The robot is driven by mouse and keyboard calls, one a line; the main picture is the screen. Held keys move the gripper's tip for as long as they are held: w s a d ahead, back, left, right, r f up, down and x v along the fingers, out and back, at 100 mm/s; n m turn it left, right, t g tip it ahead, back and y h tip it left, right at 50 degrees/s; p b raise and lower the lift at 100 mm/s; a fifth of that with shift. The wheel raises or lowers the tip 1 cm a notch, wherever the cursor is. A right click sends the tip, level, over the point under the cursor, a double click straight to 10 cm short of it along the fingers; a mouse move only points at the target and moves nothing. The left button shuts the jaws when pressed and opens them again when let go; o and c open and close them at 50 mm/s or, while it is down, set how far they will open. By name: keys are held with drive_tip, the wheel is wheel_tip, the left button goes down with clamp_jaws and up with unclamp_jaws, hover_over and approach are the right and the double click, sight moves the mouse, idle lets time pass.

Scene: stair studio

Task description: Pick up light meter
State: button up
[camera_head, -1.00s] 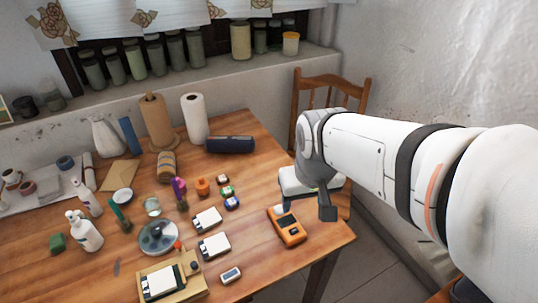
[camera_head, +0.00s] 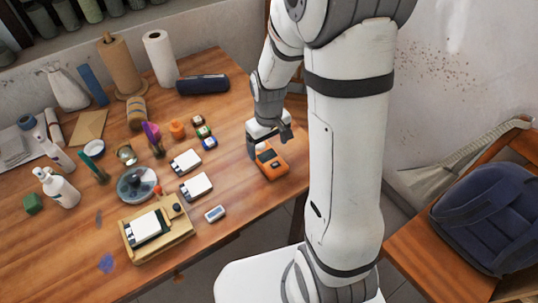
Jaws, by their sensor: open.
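An orange handheld meter (camera_head: 272,169) with a dark screen lies flat near the right edge of the wooden table; I take it to be the light meter. My gripper (camera_head: 269,145) is open and points down at the meter's far end. One dark finger is left of that end and the other is to its right. The gripper partly hides the far end, and I cannot tell whether the fingers touch it or how high they are.
Left of the meter lie white-topped blocks (camera_head: 196,186), a small grey-white device (camera_head: 215,213) and small jars (camera_head: 209,143). A dark blue roll (camera_head: 203,84) lies behind. A wooden tray (camera_head: 184,237) is at the front. A blue backpack (camera_head: 488,222) rests on a chair at right.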

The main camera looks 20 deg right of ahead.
sight(267, 154)
drive_tip(key=f, duration=0.4)
drive_tip(key=shift+w+a+f, duration=0.2)
drive_tip(key=shift+w, duration=0.05)
drive_tip(key=shift+c, duration=0.5)
drive_tip(key=c, duration=1.1)
